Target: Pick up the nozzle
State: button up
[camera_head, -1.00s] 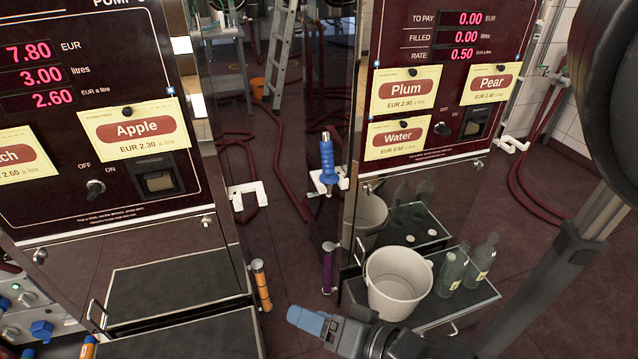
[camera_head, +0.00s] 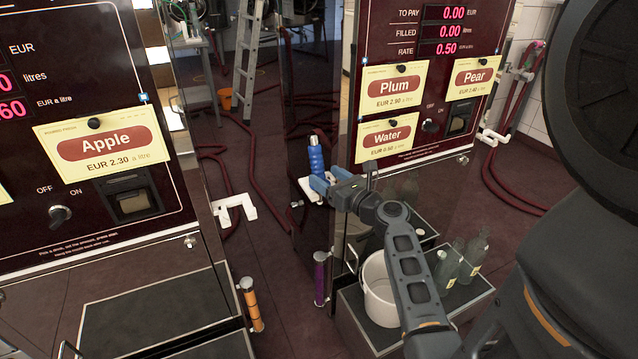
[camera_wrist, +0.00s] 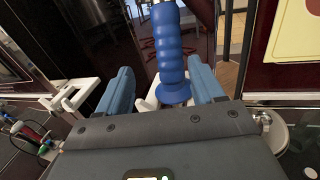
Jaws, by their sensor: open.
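The nozzle (camera_head: 316,155) has a blue ribbed grip and stands upright at a white holder on the left side of the right-hand pump. In the wrist view the nozzle's blue grip (camera_wrist: 168,45) stands between my two blue fingers, with its flared lower collar near the white holder (camera_wrist: 150,100). My gripper (camera_head: 318,184) is open and lies at the lower part of the nozzle in the head view. A gap shows between the left finger and the grip; the right finger is close to it. I cannot tell whether it touches. The nozzle's tip is hidden.
The right pump's panel (camera_head: 430,60) is close beside my arm. A white bucket (camera_head: 378,290) and several glass bottles (camera_head: 462,262) stand on the tray below my arm. An empty white holder (camera_head: 235,210) juts from the left pump. Red hoses lie on the floor behind.

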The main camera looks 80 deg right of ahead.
aim_at(313, 160)
jog(key=shift+d+r, duration=0.2)
jog(key=shift+d, duration=0.3)
jog(key=shift+w+d+m, duration=0.25)
jog(key=shift+m, duration=0.05)
jog(key=x, duration=0.6)
jog(key=shift+w+d+r, duration=0.1)
jog(key=shift+d+r, duration=0.15)
jog(key=shift+d, duration=0.2)
jog(key=shift+p, duration=0.3)
jog(key=c, duration=1.2)
jog(key=shift+o, duration=0.2)
